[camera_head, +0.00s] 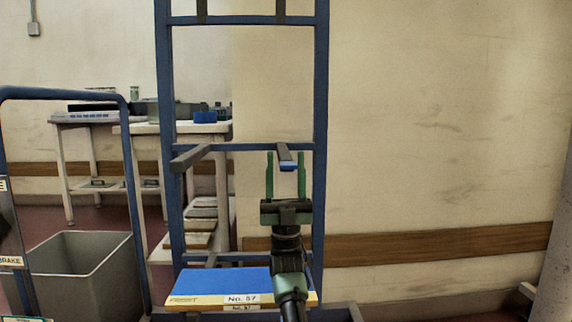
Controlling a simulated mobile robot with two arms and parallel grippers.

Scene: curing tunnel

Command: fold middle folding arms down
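A blue upright rack frame (320,110) stands in front of me. Its left middle folding arm (190,158) is a grey bar that sticks out from the crossbar toward me. The right middle folding arm (284,153) also sticks out toward me and shows a blue end. My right gripper (285,160) is open, with its green fingers on either side of that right arm's end in the picture. Gaps show on both sides; I cannot tell how far the fingers reach along the arm in depth. My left gripper is out of view.
Two upper arms (281,10) hang at the top edge, partly cut off. A blue board labelled No. 57 (215,285) lies low on the rack. A blue-handled cart (130,190) and grey bin (85,270) stand left. Tables (90,120) stand behind.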

